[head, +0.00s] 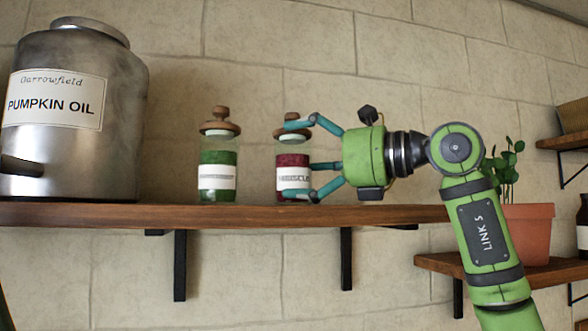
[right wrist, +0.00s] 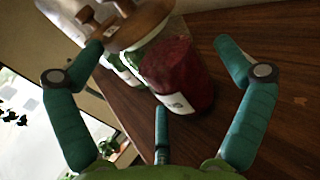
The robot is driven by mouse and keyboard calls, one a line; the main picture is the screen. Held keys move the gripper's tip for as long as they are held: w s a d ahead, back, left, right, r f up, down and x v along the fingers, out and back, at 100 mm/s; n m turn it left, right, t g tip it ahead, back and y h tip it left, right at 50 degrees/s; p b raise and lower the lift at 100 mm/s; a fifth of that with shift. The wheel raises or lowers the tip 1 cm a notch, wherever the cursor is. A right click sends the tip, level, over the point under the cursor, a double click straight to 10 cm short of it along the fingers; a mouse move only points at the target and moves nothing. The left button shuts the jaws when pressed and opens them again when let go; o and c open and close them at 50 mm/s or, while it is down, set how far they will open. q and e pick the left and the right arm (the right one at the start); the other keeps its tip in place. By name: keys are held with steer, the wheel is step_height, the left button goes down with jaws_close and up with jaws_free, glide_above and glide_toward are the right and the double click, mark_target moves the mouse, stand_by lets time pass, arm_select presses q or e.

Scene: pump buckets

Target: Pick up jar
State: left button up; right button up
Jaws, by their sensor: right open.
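A glass jar with dark red contents, a white label and a wooden lid (head: 291,161) stands upright on the wooden shelf. In the right wrist view the red jar (right wrist: 182,78) stands between my fingers, with its lid toward the top left. My right gripper (head: 300,162) is open, coming from the right, with its three teal fingers spread around the jar's right side. I cannot tell whether any finger touches it. A second jar, with green contents (head: 218,166), stands to the left; it shows partly behind the red one in the right wrist view (right wrist: 118,68). My left gripper is not in view.
A large metal pumpkin oil container (head: 110,130) stands at the shelf's left end. The wooden shelf (head: 150,215) has free room between the container and the jars. A potted plant (head: 528,232) stands on a lower shelf at right, behind my arm.

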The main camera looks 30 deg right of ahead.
mark_target(303, 140)
steer(key=shift+x, duration=1.1)
steer(key=shift+s, duration=0.25)
steer(key=c, duration=1.4)
steer(key=shift+r, duration=0.1)
steer(key=shift+c, duration=0.2)
steer(key=shift+w+r, duration=0.1)
steer(key=shift+r, duration=1.5)
steer(key=s+d+r, duration=0.4)
steer(key=s+r, duration=0.1)
steer(key=s+d+r+p, duration=0.1)
steer(key=s+d+r, duration=0.1)
steer(key=s+d, duration=0.1)
steer(key=shift+s+r, duration=0.15)
steer(key=shift+r, duration=0.05)
steer(key=shift+s+d+r, duration=0.15)
steer(key=shift+s+d, duration=0.1)
steer(key=shift+d, duration=0.15)
